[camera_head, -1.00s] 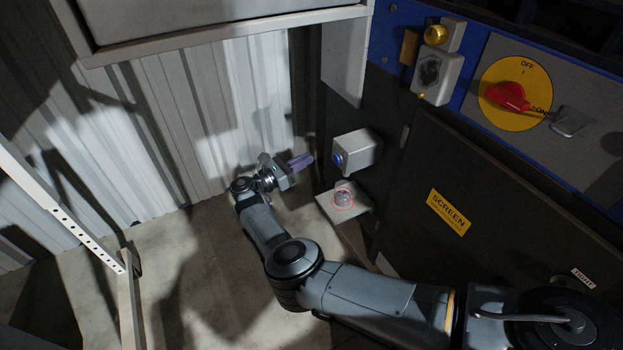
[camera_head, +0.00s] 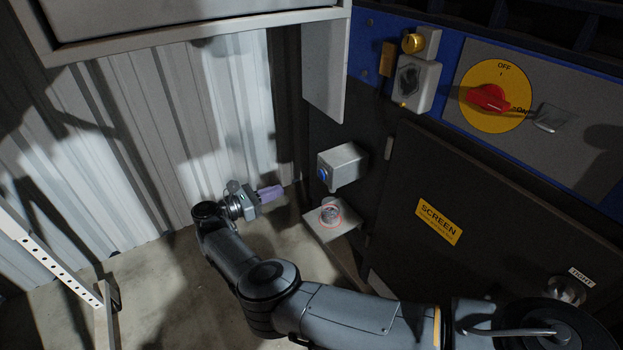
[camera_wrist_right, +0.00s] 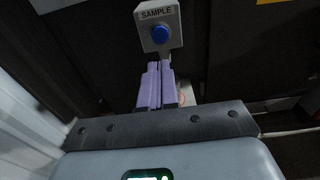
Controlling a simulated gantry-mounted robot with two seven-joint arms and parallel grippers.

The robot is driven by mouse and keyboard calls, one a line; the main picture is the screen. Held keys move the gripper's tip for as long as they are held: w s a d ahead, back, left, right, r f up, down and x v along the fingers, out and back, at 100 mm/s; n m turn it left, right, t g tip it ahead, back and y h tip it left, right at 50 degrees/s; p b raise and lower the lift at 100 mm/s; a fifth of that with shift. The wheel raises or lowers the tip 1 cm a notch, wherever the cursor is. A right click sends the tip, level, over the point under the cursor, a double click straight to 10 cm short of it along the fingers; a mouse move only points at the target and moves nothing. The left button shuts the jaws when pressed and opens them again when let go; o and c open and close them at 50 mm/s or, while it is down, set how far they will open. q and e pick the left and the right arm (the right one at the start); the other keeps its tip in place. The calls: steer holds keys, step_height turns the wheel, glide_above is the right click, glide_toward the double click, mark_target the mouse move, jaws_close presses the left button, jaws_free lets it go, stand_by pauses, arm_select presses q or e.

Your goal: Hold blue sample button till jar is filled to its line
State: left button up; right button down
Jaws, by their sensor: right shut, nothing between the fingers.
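The blue sample button (camera_head: 323,174) is on the left face of a small grey box fixed to the machine. In the right wrist view the button (camera_wrist_right: 161,34) sits under the word SAMPLE, beyond the fingertips. My right gripper (camera_head: 279,191) is shut and empty, to the left of the box and a little lower, apart from the button. In the wrist view its purple fingers (camera_wrist_right: 158,70) are together. The jar (camera_head: 331,214) stands on a small plate below the box, with a red ring around it. Its fill level is too small to tell. My left gripper is out of view.
The small plate (camera_head: 316,228) juts from the machine below the box. A yellow disc with a red switch (camera_head: 488,97) and a dark SCREEN door (camera_head: 395,250) are to the right. Corrugated wall (camera_head: 150,160) stands behind the gripper; a white frame (camera_head: 60,270) is at left.

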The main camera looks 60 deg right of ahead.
mark_target(321, 175)
steer(key=b+x, duration=0.3)
steer(key=x, duration=1)
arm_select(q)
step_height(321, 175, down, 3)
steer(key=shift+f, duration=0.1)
arm_select(e)
steer(key=shift+r, duration=0.1)
